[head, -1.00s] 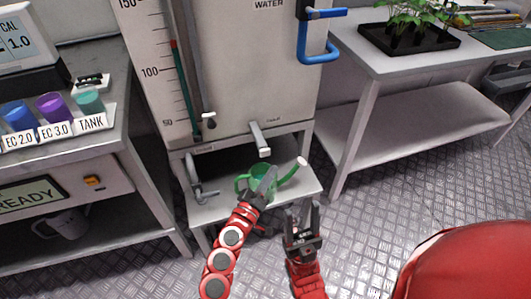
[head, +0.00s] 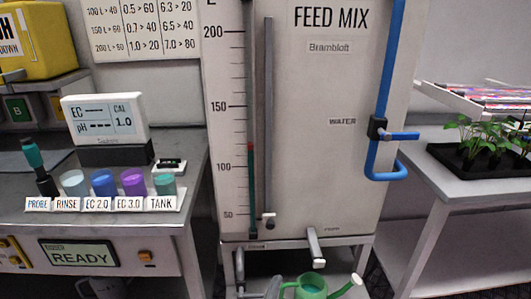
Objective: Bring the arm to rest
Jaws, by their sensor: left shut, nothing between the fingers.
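My right gripper is out of view.
The feed mix tank (head: 310,120) stands in the middle, with a blue pipe (head: 385,90) on its right side. A bench (head: 100,220) with a meter (head: 105,120) and several cups is at left. A table (head: 450,190) with a seedling tray (head: 470,165) is at right.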

